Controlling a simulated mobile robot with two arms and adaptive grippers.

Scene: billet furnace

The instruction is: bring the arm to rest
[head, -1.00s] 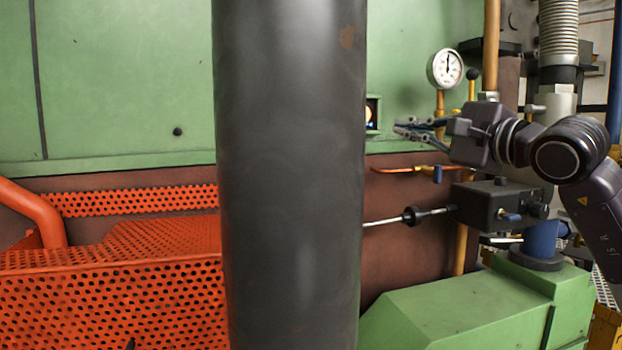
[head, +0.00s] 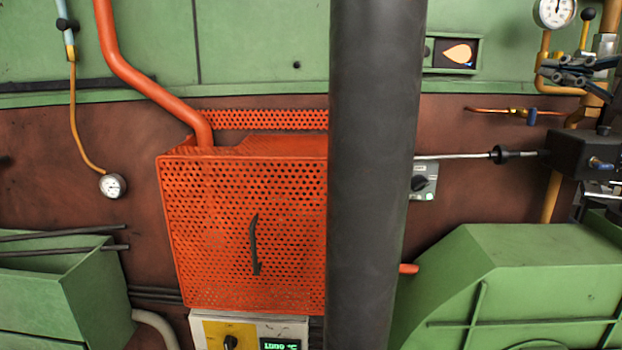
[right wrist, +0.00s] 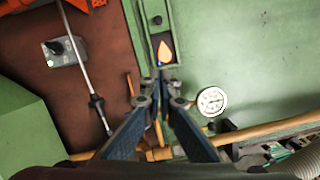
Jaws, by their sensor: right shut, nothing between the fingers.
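My right gripper (head: 545,72) shows at the right edge of the head view, in front of the pressure gauge's pipework. Its fingers point left and are shut and empty. Most of the right arm is outside the head view. In the right wrist view the fingertips of the gripper (right wrist: 160,80) meet just below a small furnace window with an orange flame (right wrist: 165,50). My left gripper is not in view.
An orange perforated guard (head: 215,235) stands in front of the furnace wall. A dark vertical column crosses the head view. A pressure gauge (head: 554,11), a rod (head: 455,156) with a dark box (head: 585,155), and green housings (head: 530,270) are at right.

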